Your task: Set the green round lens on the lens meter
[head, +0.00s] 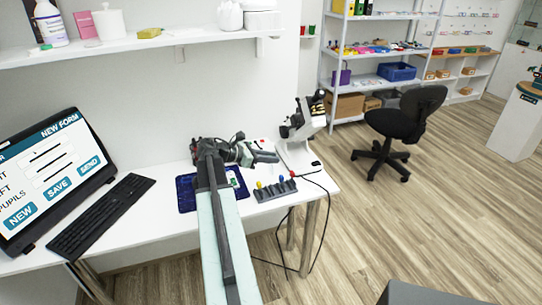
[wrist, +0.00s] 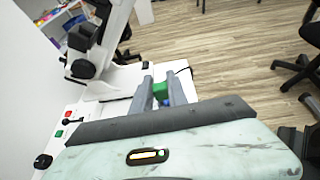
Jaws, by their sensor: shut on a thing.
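My gripper (wrist: 163,88) is shut on a green piece, which I take to be the green round lens (wrist: 160,91), in the wrist view. The fingers hide much of it, so its round shape does not show. In the head view my gripper (head: 267,156) is above the table, left of the lens meter, and the lens cannot be made out there. The lens meter (head: 296,152) is a white stand with a black-and-white head at the table's right end. It also shows in the wrist view (wrist: 118,82), ahead and left of my fingers, apart from them.
A dark rack (head: 275,190) with yellow, blue and red pieces stands in front of the meter. A dark blue tray (head: 186,194) lies beneath my arm. A keyboard (head: 100,217) and screen (head: 50,180) are left. A cable hangs off the table's right edge.

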